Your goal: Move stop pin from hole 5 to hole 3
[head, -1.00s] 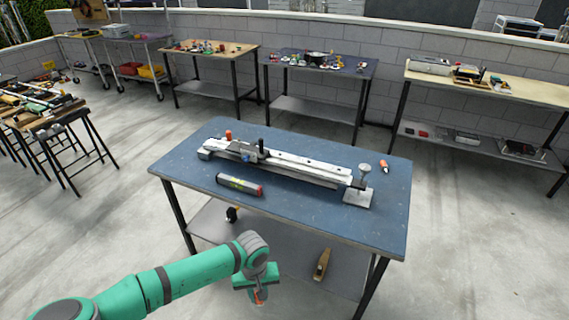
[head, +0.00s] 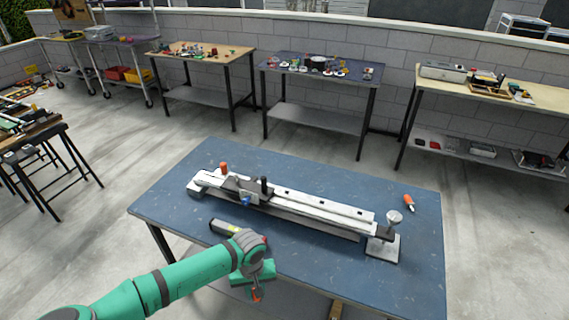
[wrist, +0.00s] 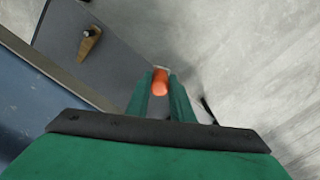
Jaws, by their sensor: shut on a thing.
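A long pale rail fixture (head: 330,216) lies across the blue table, with several small dark holes along its top. A grey clamp carriage (head: 240,188) with a black upright knob (head: 264,187) and a blue part sits on its left half. A screw post with a round pale top (head: 394,218) stands at its right end. My gripper (head: 256,292) is in front of the table's near edge, away from the rail. It is shut on a small orange piece (wrist: 160,84), seen between the fingers in the wrist view. I cannot tell whether this is the stop pin, nor read hole numbers.
The blue table (head: 300,175) has an orange-handled item (head: 409,203) at right and an orange upright part (head: 224,168) near the rail's left end. A dark cylindrical tool (head: 222,228) lies partly behind my arm. A wooden plane (wrist: 89,45) rests on the lower shelf.

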